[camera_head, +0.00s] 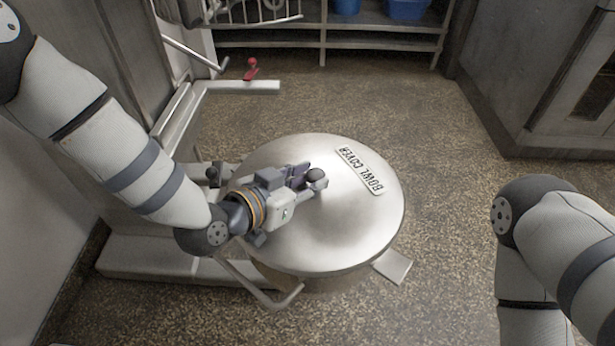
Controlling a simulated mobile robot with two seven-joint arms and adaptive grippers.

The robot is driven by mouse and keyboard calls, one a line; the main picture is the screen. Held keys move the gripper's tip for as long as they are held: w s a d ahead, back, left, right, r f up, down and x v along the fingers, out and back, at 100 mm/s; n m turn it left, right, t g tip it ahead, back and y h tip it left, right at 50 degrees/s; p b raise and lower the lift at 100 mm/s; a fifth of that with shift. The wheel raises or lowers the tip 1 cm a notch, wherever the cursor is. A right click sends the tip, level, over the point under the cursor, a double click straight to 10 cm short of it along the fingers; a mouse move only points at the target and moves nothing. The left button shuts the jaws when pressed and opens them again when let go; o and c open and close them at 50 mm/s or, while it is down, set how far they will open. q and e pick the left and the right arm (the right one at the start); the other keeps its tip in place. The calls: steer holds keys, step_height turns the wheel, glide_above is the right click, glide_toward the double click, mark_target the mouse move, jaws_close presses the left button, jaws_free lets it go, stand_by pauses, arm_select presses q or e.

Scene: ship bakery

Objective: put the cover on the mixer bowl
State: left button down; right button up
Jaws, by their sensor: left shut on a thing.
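The bowl cover (347,225) is a round brushed-metal lid with a raised "BOWL COVER" label, in the middle of the head view. It lies over the mixer bowl (318,283), whose side shows only a little below the cover's near edge. I cannot tell whether the cover's rim touches the bowl all round. My left gripper (314,180) reaches in from the left over the cover and is shut on the knob at its middle. My right arm shows at the right edge, but its gripper is out of view.
The mixer's metal body and base (165,266) stand at the left, with a lever with a red knob (252,68) behind the bowl. A metal shelf (385,37) with blue bins is at the back. A steel cabinet (540,80) stands at the right. The speckled floor between is clear.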

arm_select(q)
steer(key=shift+f, duration=0.35)
steer(key=c, duration=1.2)
jaws_free()
steer(key=shift+o, duration=0.2)
